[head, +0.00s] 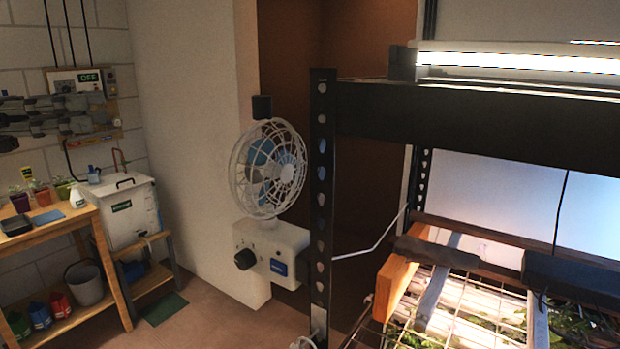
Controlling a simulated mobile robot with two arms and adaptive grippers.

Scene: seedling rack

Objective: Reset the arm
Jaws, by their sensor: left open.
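My left gripper (104,116) comes in from the left edge of the head view. It is grey, and its jaws are open with nothing seen between them. My right gripper is not in view.
A wooden bench (45,236) with small potted plants stands at the left, beside a white lidded tank (132,212). A white caged fan (268,170) is mounted by the black rack post (321,200). The lit rack fills the right side. Floor shows between bench and rack.

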